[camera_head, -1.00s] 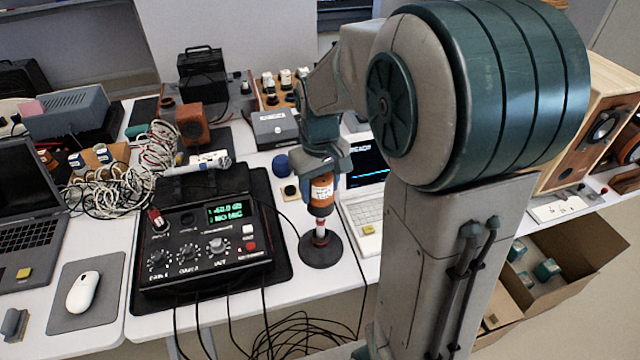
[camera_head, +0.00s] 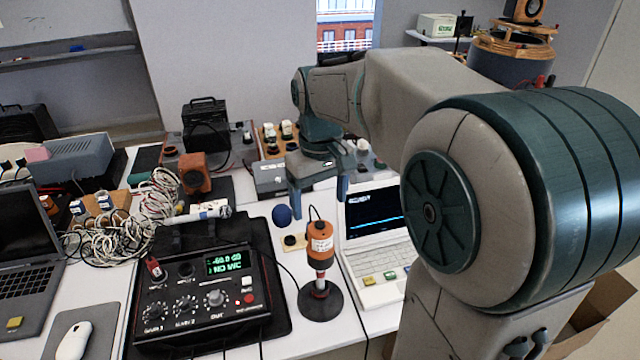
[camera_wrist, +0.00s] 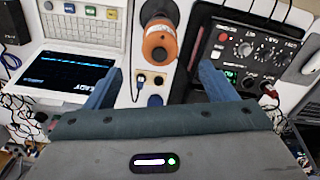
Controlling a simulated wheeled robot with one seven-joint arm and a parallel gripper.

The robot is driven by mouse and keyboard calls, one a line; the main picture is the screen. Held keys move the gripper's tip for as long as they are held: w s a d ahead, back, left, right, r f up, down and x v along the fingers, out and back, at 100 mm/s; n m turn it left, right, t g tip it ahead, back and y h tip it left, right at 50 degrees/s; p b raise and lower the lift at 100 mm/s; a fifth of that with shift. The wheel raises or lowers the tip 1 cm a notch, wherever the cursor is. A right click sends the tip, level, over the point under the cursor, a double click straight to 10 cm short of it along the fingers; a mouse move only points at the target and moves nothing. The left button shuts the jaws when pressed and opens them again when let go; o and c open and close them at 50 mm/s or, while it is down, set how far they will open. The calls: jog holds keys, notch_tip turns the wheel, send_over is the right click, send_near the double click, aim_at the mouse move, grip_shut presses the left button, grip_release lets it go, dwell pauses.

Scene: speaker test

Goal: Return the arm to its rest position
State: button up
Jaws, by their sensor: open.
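My gripper (camera_head: 320,195) is open and empty, raised above the table behind an orange cylindrical device. Its two blue fingers stand apart. In the wrist view my gripper (camera_wrist: 155,88) shows both fingers spread, with nothing between them but the table and a cable. The orange device (camera_head: 320,240) stands upright on a round black base (camera_head: 320,303); it also shows in the wrist view (camera_wrist: 160,42), ahead of the fingers and apart from them. My arm reaches in from the right side of the head view and hides part of the table there.
A black meter box (camera_head: 200,300) with a green display stands left of the orange device. A white laptop (camera_head: 378,235) is to its right. A tangle of cables (camera_head: 150,205), a blue ball (camera_head: 282,215) and several small instruments crowd the table.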

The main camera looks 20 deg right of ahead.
notch_tip(320, 180, up, 3)
jog(key=shift+f, duration=0.1)
jog(key=shift+s+f, duration=0.1)
jog(key=shift+s, duration=0.3)
jog(key=s+f+m+t, duration=0.2)
jog(key=s+f, duration=0.6)
jog(key=s, duration=0.5)
jog(key=shift+s+f+m+t, duration=0.15)
jog(key=shift+f+m+t, duration=0.1)
jog(key=shift+m+t, duration=0.25)
